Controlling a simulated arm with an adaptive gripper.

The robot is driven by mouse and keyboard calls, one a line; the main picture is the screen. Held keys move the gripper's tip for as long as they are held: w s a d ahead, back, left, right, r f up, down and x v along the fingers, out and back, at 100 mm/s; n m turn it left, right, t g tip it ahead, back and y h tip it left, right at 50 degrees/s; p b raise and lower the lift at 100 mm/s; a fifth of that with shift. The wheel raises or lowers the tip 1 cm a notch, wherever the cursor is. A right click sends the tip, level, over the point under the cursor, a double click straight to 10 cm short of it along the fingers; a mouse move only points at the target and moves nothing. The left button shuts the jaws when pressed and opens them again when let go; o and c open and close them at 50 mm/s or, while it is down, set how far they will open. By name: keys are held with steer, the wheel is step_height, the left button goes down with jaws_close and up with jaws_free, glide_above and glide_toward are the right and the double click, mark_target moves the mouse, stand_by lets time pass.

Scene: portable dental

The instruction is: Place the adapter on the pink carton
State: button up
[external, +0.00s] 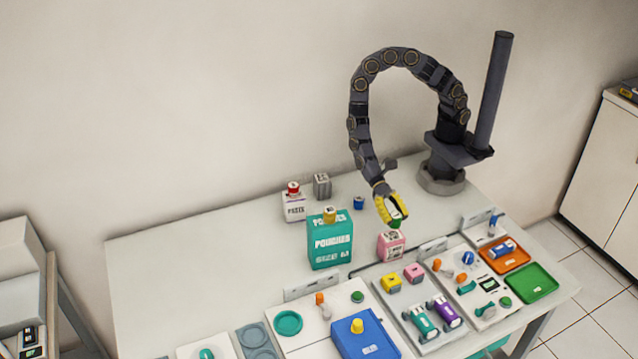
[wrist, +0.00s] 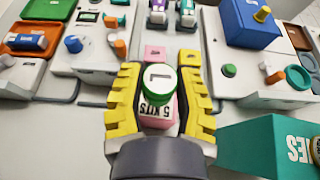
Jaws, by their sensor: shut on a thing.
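The pink carton (external: 391,247) stands on the table below my gripper (external: 391,208). In the wrist view the pink carton (wrist: 171,111) shows with printed lettering, partly hidden behind the adapter. The adapter, a round green piece (wrist: 158,81) with a white top and a dark mark, is between the yellow fingers of my gripper (wrist: 160,88). Its green part also shows under the fingers in the external view (external: 395,225). My gripper is shut on it, over the carton. Whether the adapter touches the carton is hard to tell.
A teal carton (external: 330,245) with a yellow-topped piece stands left of the pink carton. A white box (external: 294,206), a grey piece (external: 322,186) and a blue piece (external: 359,202) stand behind. Trays with small parts, including a blue box (external: 366,340), fill the front.

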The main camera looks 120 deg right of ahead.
mark_target(394, 227)
steer(key=shift+f, duration=1.95)
steer(key=shift+f, duration=0.15)
steer(key=o, duration=1)
